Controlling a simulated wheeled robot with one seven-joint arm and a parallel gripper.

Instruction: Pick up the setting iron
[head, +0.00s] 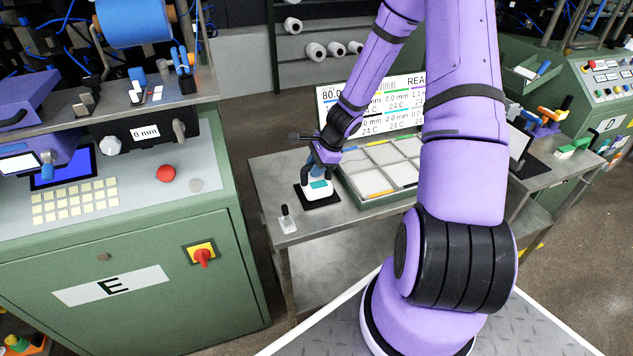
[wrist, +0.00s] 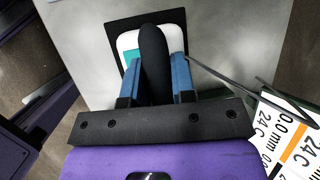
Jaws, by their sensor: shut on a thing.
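The setting iron (head: 319,187) is white with a teal patch and sits on, or very close over, a black pad (head: 331,201) at the left end of the grey table. In the wrist view the iron's white body (wrist: 127,41) shows beyond its dark handle (wrist: 153,55). My gripper (head: 318,171) comes down from above onto the iron. In the wrist view its blue fingers (wrist: 155,78) stand on either side of the handle and are shut on it. The lower part of the handle is hidden by my gripper's black base.
A small clear object with a black top (head: 286,219) stands near the table's (head: 262,182) left front corner. A green-rimmed compartment tray (head: 362,202) lies to the right of the pad, with a display screen (head: 330,95) behind. A green machine cabinet (head: 130,290) stands to the left.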

